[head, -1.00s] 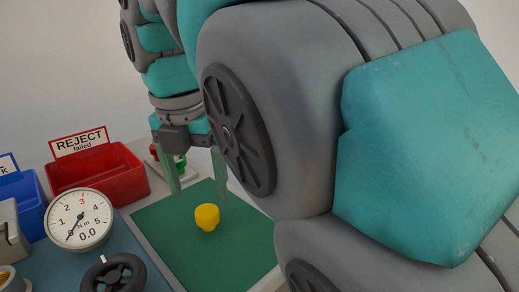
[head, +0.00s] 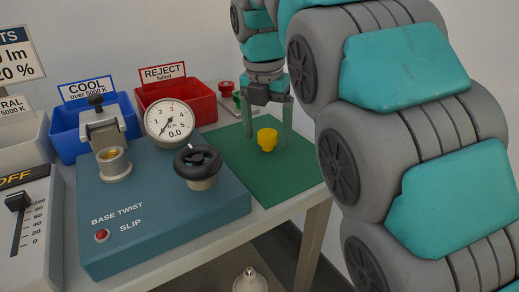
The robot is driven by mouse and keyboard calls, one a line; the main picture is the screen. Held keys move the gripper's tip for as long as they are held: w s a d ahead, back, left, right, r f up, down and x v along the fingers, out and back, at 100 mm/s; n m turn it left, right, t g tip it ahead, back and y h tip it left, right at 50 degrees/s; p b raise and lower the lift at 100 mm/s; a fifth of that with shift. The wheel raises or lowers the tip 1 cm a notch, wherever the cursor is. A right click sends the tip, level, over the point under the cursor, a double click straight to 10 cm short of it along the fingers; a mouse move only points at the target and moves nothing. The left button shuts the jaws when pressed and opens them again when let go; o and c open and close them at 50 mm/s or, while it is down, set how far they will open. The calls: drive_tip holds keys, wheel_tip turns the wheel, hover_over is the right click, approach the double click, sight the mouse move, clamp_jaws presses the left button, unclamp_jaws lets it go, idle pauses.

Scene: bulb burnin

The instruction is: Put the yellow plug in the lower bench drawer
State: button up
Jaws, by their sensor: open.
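The yellow plug (head: 267,140) stands on the green mat (head: 285,178) at the right end of the bench. My gripper (head: 268,135) points down above the mat, its two fingers open and spread to either side of the plug in the picture. The fingers do not appear to touch the plug; whether it lies between them in depth I cannot tell. The lower bench drawer does not show in this view.
A blue base-twist unit with a dial gauge (head: 169,120) and black knob (head: 198,163) stands left of the mat. Behind are the red REJECT bin (head: 205,106) and blue COOL bin (head: 68,143). A white bulb (head: 249,281) shows below the bench edge.

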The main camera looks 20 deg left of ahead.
drive_tip(key=shift+w+f, duration=0.1)
drive_tip(key=shift+f, duration=0.3)
drive_tip(key=shift+d, duration=0.1)
clamp_jaws()
idle(0.3)
drive_tip(key=shift+r, duration=0.15)
